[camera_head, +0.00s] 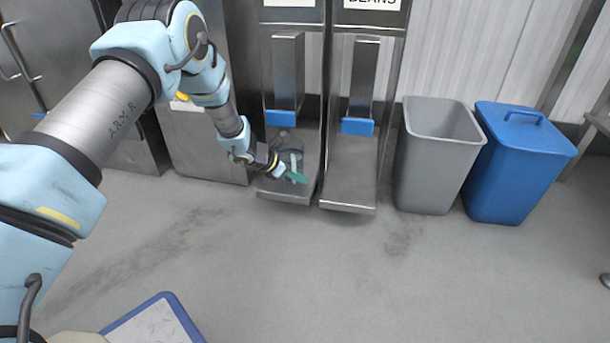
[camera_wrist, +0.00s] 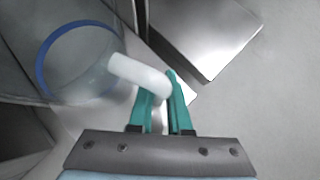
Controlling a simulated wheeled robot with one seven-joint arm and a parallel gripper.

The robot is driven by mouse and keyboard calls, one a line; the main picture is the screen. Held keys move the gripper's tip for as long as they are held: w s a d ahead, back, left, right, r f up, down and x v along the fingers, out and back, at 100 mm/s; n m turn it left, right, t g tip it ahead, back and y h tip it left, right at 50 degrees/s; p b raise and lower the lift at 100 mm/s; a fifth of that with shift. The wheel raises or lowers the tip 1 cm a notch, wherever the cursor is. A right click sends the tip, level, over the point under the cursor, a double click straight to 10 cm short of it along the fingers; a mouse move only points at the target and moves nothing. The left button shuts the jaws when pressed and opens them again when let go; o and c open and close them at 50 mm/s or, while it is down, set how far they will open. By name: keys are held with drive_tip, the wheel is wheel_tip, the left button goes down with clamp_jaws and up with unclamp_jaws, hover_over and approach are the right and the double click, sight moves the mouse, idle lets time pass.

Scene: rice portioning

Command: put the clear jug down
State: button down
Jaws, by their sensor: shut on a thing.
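The clear jug (camera_wrist: 97,52) has a blue ring and a white handle (camera_wrist: 143,75). In the wrist view it fills the upper left, and my gripper (camera_wrist: 163,95), with green fingers, is shut on the handle. In the head view the jug (camera_head: 291,155) is at the left dispenser, over its metal tray (camera_head: 288,195), with my gripper (camera_head: 288,172) at its front. My arm partly hides it there. I cannot tell whether the jug's base touches the tray.
A second dispenser with an empty metal tray (camera_head: 349,190) stands just to the right. Blue levers (camera_head: 281,118) hang above the trays. A grey open bin (camera_head: 436,155) and a blue lidded bin (camera_head: 520,165) stand further right. The floor in front is clear; a blue-edged board (camera_head: 150,325) is at the bottom left.

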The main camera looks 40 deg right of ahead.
drive_tip(key=c, duration=0.9)
unclamp_jaws()
drive_tip(key=shift+o, duration=0.2)
drive_tip(key=shift+w+a+r+p, duration=0.1)
drive_tip(key=shift+a+r+p, duration=0.15)
drive_tip(key=shift+r+p, duration=0.25)
drive_tip(key=w+a+p, duration=0.3)
drive_tip(key=a+p, duration=0.1)
drive_tip(key=a, duration=0.8)
drive_tip(key=shift+w, duration=0.1)
